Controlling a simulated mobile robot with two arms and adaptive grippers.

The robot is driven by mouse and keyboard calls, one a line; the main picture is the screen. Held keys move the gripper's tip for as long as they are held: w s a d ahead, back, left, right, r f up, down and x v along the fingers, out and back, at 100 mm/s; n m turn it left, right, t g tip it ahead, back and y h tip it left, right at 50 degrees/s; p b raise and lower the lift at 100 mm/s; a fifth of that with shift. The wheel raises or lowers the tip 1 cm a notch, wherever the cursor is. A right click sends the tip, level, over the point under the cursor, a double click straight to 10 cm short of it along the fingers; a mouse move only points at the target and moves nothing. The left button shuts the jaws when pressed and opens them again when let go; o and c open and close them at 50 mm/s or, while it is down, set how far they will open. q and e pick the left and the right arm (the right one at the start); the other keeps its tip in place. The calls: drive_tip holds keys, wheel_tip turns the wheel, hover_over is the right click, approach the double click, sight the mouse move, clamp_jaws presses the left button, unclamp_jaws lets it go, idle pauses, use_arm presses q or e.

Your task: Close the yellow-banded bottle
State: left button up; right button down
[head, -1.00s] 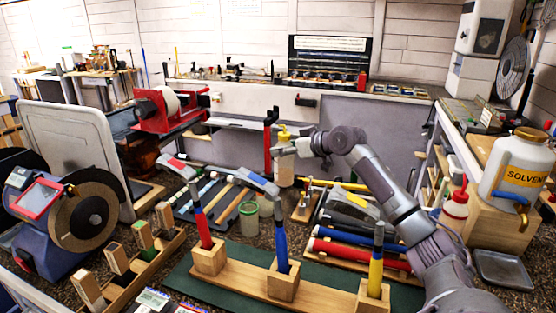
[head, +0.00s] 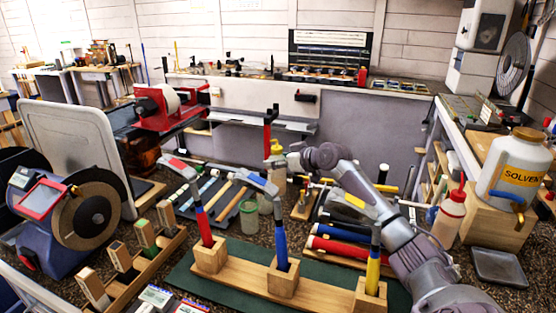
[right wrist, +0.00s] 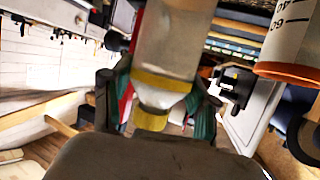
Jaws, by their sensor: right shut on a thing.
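The yellow-banded bottle (head: 278,170) is a pale, see-through bottle with yellow at its top, near the middle of the head view. It looks roughly upright there. In the right wrist view the bottle (right wrist: 172,45) shows large, with a yellow band and a yellow tip pointing down in the picture. My right gripper (head: 289,160) is shut on the bottle, with a finger on each side of it in the wrist view (right wrist: 155,102). I cannot tell whether the yellow tip is a seated cap. My left gripper is not in view.
Clubs with red, blue and yellow grips stand in a wooden holder (head: 240,287) in front. A translucent green-rimmed cup (head: 249,220) stands left of the bottle. A red-tipped bottle (head: 449,218) and a solvent jug (head: 513,185) are at right. Tools crowd the bench.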

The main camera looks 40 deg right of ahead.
drive_tip(key=shift+c, duration=1.5)
unclamp_jaws()
drive_tip(key=shift+r, duration=0.1)
drive_tip(key=b+v, duration=0.2)
drive_tip(key=v, duration=1)
drive_tip(key=shift+b, duration=0.35)
